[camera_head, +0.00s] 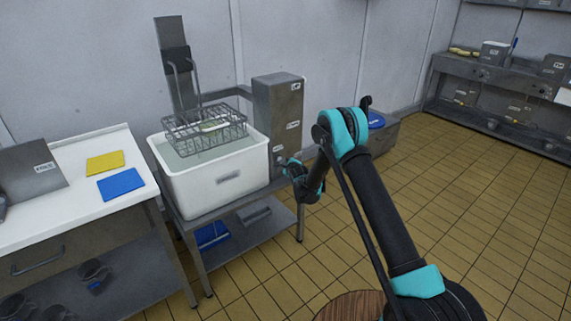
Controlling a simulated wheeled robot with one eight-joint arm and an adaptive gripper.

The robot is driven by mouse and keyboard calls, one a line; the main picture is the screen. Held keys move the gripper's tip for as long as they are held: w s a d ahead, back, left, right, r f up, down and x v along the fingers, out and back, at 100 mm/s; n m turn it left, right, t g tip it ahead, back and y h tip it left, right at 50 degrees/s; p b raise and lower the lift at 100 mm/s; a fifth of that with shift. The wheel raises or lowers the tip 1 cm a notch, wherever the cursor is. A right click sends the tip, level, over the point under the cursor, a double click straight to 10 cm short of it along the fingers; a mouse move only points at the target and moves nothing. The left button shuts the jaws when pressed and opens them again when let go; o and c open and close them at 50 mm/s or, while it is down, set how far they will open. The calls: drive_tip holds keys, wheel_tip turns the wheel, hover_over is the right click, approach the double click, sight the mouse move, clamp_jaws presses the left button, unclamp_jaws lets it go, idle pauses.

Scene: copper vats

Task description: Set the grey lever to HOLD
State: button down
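A tall grey box (277,115) stands at the right end of the white vat, with small pale labels at different heights on its front; I cannot read them. My gripper (285,164) is at the lower front of this box, close to its face. The grey lever cannot be made out clearly; it is too small, or hidden by my gripper. I cannot tell whether my gripper touches it, or whether its fingers are open or shut.
A wire basket (204,129) hangs over the white vat (225,182) on a metal stand. A white-topped counter (72,203) with a yellow cloth (105,162) and a blue cloth (121,184) is at left. The tiled floor (465,200) is clear at right.

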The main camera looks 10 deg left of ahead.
drive_tip(key=shift+s+a+r, duration=0.15)
drive_tip(key=shift+s+a, duration=0.05)
drive_tip(key=shift+a, duration=0.2)
drive_tip(key=w+d, duration=0.3)
drive_tip(key=s+d, duration=0.4)
drive_tip(key=s, duration=0.5)
drive_tip(key=shift+s, duration=0.35)
drive_tip(key=shift+d, duration=0.1)
